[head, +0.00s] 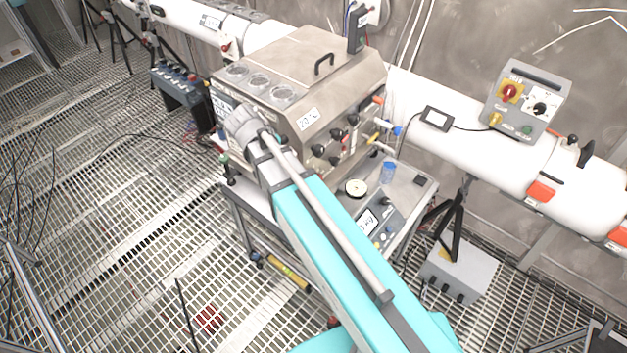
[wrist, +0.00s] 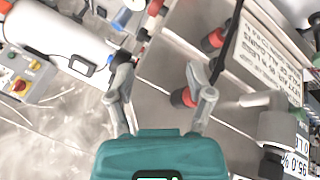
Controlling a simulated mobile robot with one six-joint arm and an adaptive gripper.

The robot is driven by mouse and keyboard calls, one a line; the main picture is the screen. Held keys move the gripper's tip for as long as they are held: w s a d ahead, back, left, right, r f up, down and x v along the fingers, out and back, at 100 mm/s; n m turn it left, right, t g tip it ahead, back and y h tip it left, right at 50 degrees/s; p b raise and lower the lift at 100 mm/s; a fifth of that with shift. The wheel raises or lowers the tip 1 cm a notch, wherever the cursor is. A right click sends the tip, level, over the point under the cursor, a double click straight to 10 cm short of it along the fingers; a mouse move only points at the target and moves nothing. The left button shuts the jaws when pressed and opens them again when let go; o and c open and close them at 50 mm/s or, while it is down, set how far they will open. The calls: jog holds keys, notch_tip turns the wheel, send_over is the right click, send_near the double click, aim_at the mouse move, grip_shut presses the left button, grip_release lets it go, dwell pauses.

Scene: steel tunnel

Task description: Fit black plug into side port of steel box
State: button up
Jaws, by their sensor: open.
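The steel box (head: 330,85) stands on a cart in the head view. Several black plugs with red collars, one of them here (head: 337,134), stick out of its right side face. In the wrist view my gripper (wrist: 157,82) is open, with bare steel surface between its fingers. One black plug with a red collar (wrist: 183,97) shows by the right finger, partly hidden by it; I cannot tell whether they touch. Another such plug (wrist: 213,40) is further up. I cannot tell which plug is the task's, nor pick out an empty side port. My arm hides the gripper in the head view.
The cart top holds a clear blue cup (head: 388,172), a round white dial (head: 355,187) and a grey instrument panel (head: 372,222). A white pipe (head: 470,145) runs behind, carrying a grey switch box (head: 525,100). A lid handle (head: 324,63) rises from the box.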

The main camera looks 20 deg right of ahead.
jog(key=s+d+f+n+g+y, duration=0.1)
jog(key=s+d+f+n+y, duration=0.1)
jog(key=s+d+n+y, duration=0.3)
jog(key=s+d, duration=0.1)
jog(key=s, duration=0.3)
jog(key=shift+s+f+g+y, duration=0.25)
jog(key=shift+s+g+y, duration=0.05)
jog(key=shift+s+y, duration=0.1)
jog(key=shift+d+f, duration=0.1)
notch_tip(320, 180, down, 15)
jog(key=b, duration=1.4)
jog(key=shift+r+b, duration=0.2)
jog(key=shift+b, duration=0.2)
